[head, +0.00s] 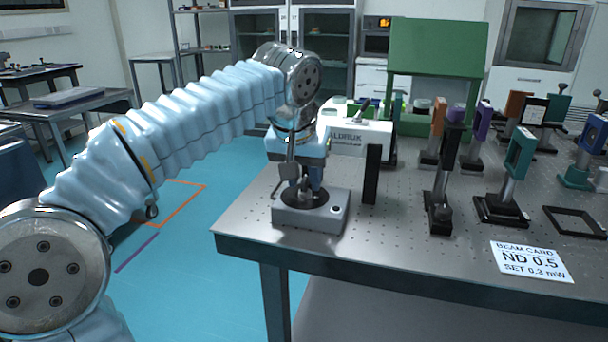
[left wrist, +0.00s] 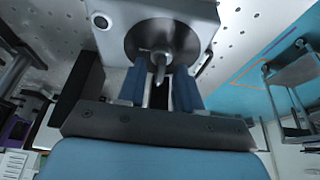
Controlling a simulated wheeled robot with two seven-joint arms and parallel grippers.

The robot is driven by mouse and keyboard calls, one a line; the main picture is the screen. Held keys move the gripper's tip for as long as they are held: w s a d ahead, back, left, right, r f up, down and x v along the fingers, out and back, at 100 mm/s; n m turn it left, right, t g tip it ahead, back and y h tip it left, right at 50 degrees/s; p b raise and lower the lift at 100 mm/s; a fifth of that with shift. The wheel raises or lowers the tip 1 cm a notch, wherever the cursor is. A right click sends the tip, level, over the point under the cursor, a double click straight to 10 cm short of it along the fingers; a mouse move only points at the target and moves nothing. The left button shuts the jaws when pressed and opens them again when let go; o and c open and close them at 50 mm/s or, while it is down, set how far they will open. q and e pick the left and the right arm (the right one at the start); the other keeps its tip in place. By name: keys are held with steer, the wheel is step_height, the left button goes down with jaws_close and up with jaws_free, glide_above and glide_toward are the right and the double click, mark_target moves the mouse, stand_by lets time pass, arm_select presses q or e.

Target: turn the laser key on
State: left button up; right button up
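A grey box (head: 337,213) with a round black dial plate and a small round button stands near the table's left front corner. In the left wrist view the box (left wrist: 196,14) shows its dark dial (left wrist: 185,42), with a metal key (left wrist: 159,62) standing out from the middle. My left gripper (head: 316,183) points down just above the dial. Its two blue fingers (left wrist: 160,82) are apart, one on each side of the key's end, with gaps showing; I see no clear contact. In the head view the arm partly hides the key. My right gripper is not in view.
A white unit (head: 362,135) with printed lettering stands right behind the box, its black end panel (head: 372,175) close to the gripper. Several post-mounted optics stand to the right, such as a teal one (head: 519,155). A beam card (head: 532,261) lies at the front.

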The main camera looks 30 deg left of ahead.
arm_select(q)
jaws_close()
steer(key=shift+m, duration=0.3)
steer(key=m+h, duration=0.1)
steer(key=m, duration=0.2)
steer(key=shift+a+f+m+h, duration=0.1)
steer(key=shift+m+h, duration=0.2)
steer(key=m+h, duration=0.1)
steer(key=m, duration=0.1)
steer(key=m+h, duration=0.1)
steer(key=m, duration=0.2)
steer(key=shift+a+f+g, duration=0.1)
steer(key=shift+g, duration=0.2)
steer(key=m+g+h, duration=0.1)
steer(key=m, duration=0.3)
steer(key=shift+w+a+m, duration=0.1)
steer(key=shift+m, duration=0.3)
steer(key=shift+w+m+g+h, duration=0.1)
steer(key=shift+m+g+h, duration=0.5)
steer(key=shift+m, duration=1.4)
steer(key=shift+g, duration=0.3)
